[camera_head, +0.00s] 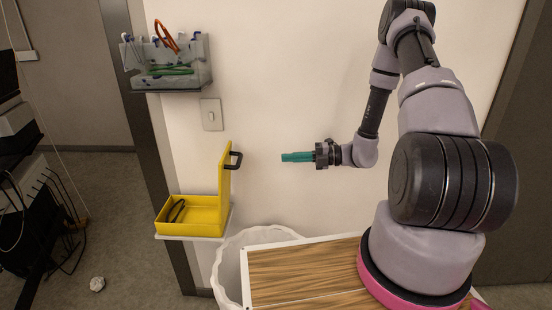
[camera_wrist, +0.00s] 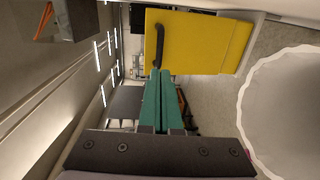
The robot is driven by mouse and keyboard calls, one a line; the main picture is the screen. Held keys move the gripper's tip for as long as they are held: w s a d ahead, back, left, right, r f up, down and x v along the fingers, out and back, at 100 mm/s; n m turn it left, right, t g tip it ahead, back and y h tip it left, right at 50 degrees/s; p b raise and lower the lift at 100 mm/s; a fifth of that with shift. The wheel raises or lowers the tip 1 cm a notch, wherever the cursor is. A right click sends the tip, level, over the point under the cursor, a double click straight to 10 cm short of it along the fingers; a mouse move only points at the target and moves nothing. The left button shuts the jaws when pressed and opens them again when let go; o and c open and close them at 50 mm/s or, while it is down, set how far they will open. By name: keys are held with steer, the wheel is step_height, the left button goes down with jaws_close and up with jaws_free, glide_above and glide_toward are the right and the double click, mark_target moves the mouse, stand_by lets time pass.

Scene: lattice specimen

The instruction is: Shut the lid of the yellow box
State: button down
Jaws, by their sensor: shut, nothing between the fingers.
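The yellow box (camera_head: 190,228) sits on a small wall shelf, left of centre in the head view. Its lid (camera_head: 225,182) stands upright at the right side, with a black handle (camera_head: 236,160) on the face toward my gripper. A dark object (camera_head: 177,210) lies inside the box. My gripper (camera_head: 284,157) has green fingers, shut and empty, in the air to the right of the lid and apart from it. In the wrist view the lid's outer face (camera_wrist: 200,42) and handle (camera_wrist: 158,46) lie beyond the fingertips (camera_wrist: 160,72). The box interior is hidden there.
A white-lined bin (camera_head: 232,262) stands below and right of the box, beside a wood-topped surface (camera_head: 300,272). A wall holder (camera_head: 166,62) with tools hangs above, and a switch (camera_head: 211,114) is on the wall. The air between gripper and lid is clear.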

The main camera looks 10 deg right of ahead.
steer(key=x, duration=1.2)
steer(key=shift+a, duration=0.4)
steer(key=shift+a+r, duration=0.1)
